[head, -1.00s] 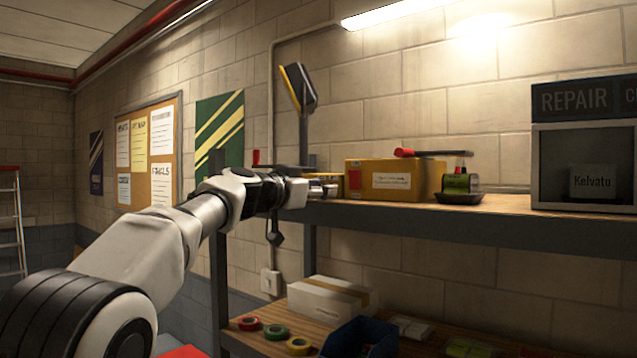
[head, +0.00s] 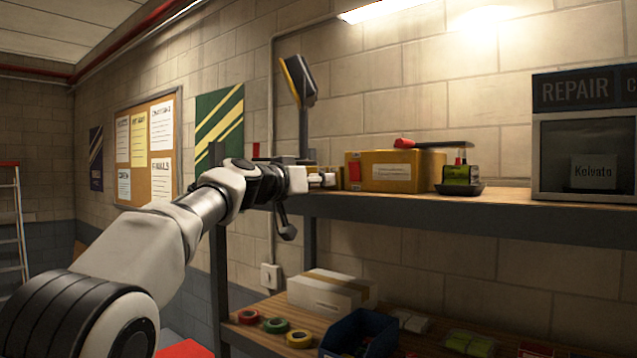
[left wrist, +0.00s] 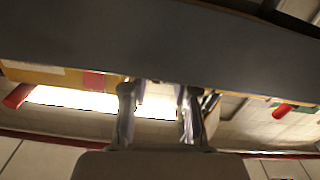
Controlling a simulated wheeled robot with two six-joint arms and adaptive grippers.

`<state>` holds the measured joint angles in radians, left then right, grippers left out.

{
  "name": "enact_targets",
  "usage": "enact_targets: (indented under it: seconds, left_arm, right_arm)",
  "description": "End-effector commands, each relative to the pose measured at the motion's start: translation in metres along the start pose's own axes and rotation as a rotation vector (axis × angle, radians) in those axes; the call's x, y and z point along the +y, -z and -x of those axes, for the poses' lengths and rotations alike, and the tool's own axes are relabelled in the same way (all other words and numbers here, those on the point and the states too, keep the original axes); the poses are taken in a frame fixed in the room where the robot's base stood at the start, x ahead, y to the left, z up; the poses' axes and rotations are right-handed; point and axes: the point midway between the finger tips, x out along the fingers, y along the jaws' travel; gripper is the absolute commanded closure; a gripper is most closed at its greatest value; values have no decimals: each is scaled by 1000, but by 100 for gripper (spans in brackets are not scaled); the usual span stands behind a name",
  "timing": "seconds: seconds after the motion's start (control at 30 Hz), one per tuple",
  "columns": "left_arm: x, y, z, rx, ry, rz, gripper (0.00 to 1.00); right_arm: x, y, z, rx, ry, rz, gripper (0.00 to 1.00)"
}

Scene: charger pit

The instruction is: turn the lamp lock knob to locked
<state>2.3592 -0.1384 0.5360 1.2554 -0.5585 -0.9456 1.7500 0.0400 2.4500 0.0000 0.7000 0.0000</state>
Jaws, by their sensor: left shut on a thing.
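The lamp (head: 298,82) has a black and yellow head on a thin dark upright post above the left end of the workbench. My left gripper (head: 328,180) is at the bench's back left, near the foot of the lamp and left of the yellow box. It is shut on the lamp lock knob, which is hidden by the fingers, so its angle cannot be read. In the left wrist view the two fingers (left wrist: 158,112) stand a little apart, with a pale blurred patch between them. My right gripper is not in view.
A yellow box (head: 381,172) stands close right of my left gripper, with a red-handled tool (head: 405,143) on top. A green item (head: 459,175) sits in a dark dish beyond it. The workbench edge (head: 450,213) runs below. A lower shelf holds tape rolls (head: 275,325) and a white box (head: 328,290).

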Motion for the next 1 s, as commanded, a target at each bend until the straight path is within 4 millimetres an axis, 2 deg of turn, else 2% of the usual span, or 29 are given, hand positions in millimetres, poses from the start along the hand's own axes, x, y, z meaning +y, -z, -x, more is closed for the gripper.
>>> enact_targets:
  seconds: [0.03, 0.07, 0.1, 0.4, 0.57, 0.73, 1.0]
  left_arm:
    - [0, 2, 1, 3, 1, -1, 100]
    - [0, 2, 1, 3, 1, -1, 65]
    - [0, 2, 1, 3, 1, -1, 61]
    - [0, 1, 1, 2, 0, -2, 61]
    - [0, 2, 10, -1, -1, -1, 61]
    - [0, 2, 36, 1, 3, 2, 61]
    - [0, 2, 98, 3, 2, 1, 61]
  right_arm:
    - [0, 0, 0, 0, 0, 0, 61]
    - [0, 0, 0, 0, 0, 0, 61]
    - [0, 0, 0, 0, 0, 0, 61]
    - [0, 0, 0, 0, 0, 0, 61]
    - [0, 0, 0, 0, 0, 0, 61]
    - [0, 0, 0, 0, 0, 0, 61]
    - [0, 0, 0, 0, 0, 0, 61]
